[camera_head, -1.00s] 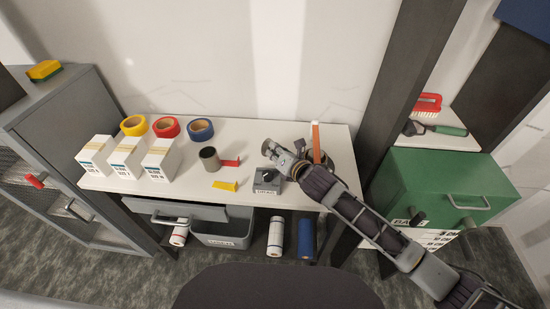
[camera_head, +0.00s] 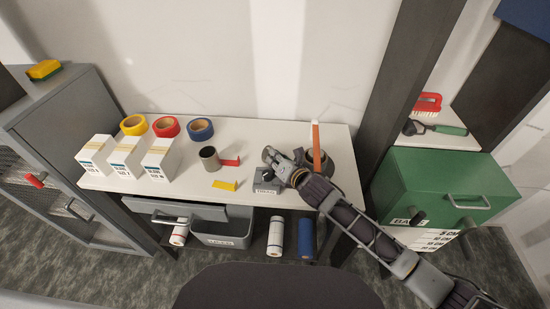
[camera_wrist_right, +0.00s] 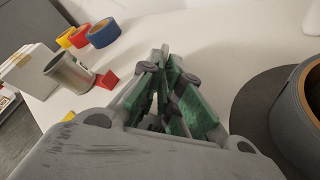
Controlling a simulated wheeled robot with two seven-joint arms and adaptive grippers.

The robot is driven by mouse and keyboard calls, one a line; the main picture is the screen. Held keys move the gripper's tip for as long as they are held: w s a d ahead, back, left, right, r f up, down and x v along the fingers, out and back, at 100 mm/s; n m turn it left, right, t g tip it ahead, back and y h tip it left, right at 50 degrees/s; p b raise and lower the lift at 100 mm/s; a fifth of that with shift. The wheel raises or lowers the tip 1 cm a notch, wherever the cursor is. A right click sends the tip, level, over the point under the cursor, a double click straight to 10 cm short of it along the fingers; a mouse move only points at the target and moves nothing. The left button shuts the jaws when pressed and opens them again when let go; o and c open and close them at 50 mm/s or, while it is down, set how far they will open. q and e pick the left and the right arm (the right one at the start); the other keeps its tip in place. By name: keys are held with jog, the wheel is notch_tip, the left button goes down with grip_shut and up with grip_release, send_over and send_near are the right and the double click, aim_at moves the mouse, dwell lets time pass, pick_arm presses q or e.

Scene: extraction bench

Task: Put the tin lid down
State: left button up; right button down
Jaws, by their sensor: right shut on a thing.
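My right gripper (camera_head: 275,158) is above the white bench top, just behind a grey labelled block. It is shut on a small grey round piece at its tip, which looks like the tin lid (camera_head: 267,153). In the right wrist view the green-padded fingers (camera_wrist_right: 163,80) are close together; the lid cannot be made out clearly between them. The open tin (camera_head: 209,160) stands upright to the left of the gripper, its inside dark. It also shows in the right wrist view (camera_wrist_right: 68,74). My left gripper is not in view.
The grey labelled block (camera_head: 265,187) sits below the gripper. Red (camera_head: 230,162) and yellow (camera_head: 224,185) pieces lie beside the tin. White boxes (camera_head: 126,155) and tape rolls (camera_head: 166,127) stand left. A grey ring (camera_wrist_right: 300,115) on a dark disc (camera_wrist_right: 249,108) is right.

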jog(key=shift+f, duration=0.35)
jog(key=shift+s+f, duration=0.15)
jog(key=shift+f, duration=0.15)
jog(key=c, duration=1.9)
grip_release()
jog(key=shift+f, duration=0.2)
jog(key=shift+s, duration=0.1)
jog(key=shift+r, duration=0.45)
jog(key=shift+d+r, duration=0.1)
jog(key=shift+w+r+v, duration=0.1)
jog(key=shift+r+v, duration=0.05)
jog(key=shift+v, duration=1.8)
jog(key=shift+w+r+v, duration=0.1)
jog(key=shift+r+v, duration=0.1)
jog(key=shift+v, duration=1.8)
jog(key=shift+r+v, duration=0.15)
jog(key=shift+v, duration=1.8)
